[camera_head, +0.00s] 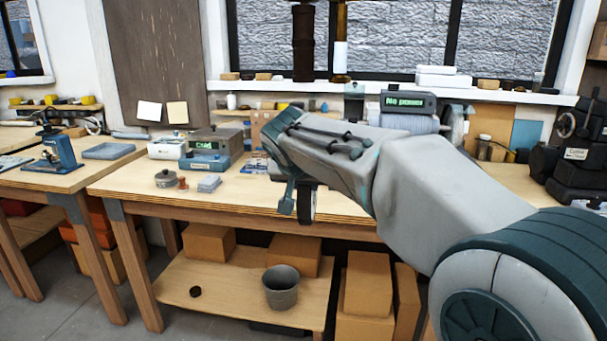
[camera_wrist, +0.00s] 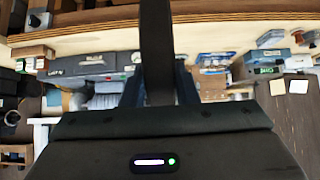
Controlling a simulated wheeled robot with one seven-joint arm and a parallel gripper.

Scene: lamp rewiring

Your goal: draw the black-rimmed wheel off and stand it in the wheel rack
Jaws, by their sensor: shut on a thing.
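My gripper (camera_wrist: 158,88) is shut on a dark, narrow upright band in the wrist view, which looks like the black-rimmed wheel (camera_wrist: 157,45) seen edge-on. Its face is hidden, and the band runs up out of the top of the picture. In the head view my arm reaches in from the right, with its end over the front edge of the middle bench (camera_head: 240,216). A dark piece shows below the wrist there, mostly covered by my arm. I cannot make out the wheel rack in either view.
A small pot (camera_head: 166,179), a red piece (camera_head: 183,183) and a grey block (camera_head: 209,183) stand on the bench left of my arm. A blue-grey device (camera_head: 211,149) is behind them. A bucket (camera_head: 281,287) stands on the lower shelf. Black machinery (camera_head: 577,160) stands at right.

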